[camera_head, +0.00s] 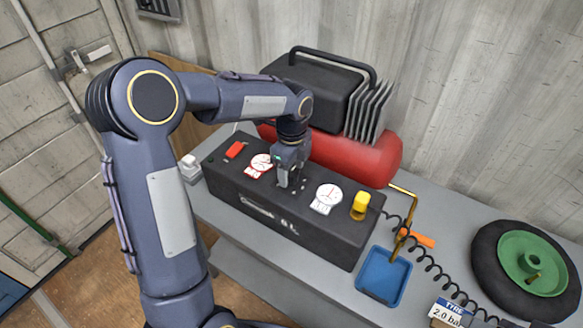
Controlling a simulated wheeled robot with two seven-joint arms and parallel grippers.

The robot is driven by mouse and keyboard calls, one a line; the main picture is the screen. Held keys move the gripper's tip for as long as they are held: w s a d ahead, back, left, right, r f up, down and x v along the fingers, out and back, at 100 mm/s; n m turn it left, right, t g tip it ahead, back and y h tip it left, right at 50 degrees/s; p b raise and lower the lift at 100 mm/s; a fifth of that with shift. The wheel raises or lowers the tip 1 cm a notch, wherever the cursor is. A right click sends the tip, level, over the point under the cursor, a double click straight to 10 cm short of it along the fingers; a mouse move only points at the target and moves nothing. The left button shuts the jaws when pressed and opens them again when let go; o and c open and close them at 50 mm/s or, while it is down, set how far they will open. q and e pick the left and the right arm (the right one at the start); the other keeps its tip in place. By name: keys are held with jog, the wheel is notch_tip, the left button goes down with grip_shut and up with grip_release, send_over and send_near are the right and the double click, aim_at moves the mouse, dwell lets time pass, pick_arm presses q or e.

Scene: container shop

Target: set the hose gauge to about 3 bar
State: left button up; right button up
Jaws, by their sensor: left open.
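A black compressor box (262,212) stands on the grey bench. Its top carries a red switch (235,150), a left white gauge with a red-marked face (261,162), a right white gauge (328,195) and a yellow knob (361,204). The needles and small labels are too small to read. I cannot tell for certain which one is the hose gauge. My left gripper (284,184) is open and points down at the panel between the two gauges. What lies under it is mostly hidden, and I cannot see whether it touches anything. My right gripper is out of view.
A red tank (350,155) and black motor housing (312,88) stand behind the box. A coiled black hose (432,268), brass piece (402,225), blue tray (384,277), tyre with green hub (527,265) and card reading "2.0 bar" (449,312) lie to the right.

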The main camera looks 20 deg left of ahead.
aim_at(291, 171)
pick_arm(q)
jog(key=shift+r, duration=0.1)
notch_tip(291, 171, up, 8)
jog(key=shift+f+b, duration=0.2)
jog(key=shift+b, duration=0.15)
jog(key=shift+s, duration=0.1)
dwell(0.3)
jog(key=s+r+n+t+h, duration=0.2)
jog(key=s+r+n, duration=0.2)
jog(key=s+n, duration=0.75)
jog(key=s+d+f+n+t+h, duration=0.1)
jog(key=s+f+n, duration=0.1)
jog(key=s+n, duration=0.3)
jog(key=s+d+f+n+t, duration=0.2)
jog(key=s+n, duration=0.3)
jog(key=s, duration=0.3)
jog(key=shift+s+f+t+h, duration=0.2)
jog(key=shift+s+t+h, duration=0.1)
jog(key=shift+s+h, duration=0.1)
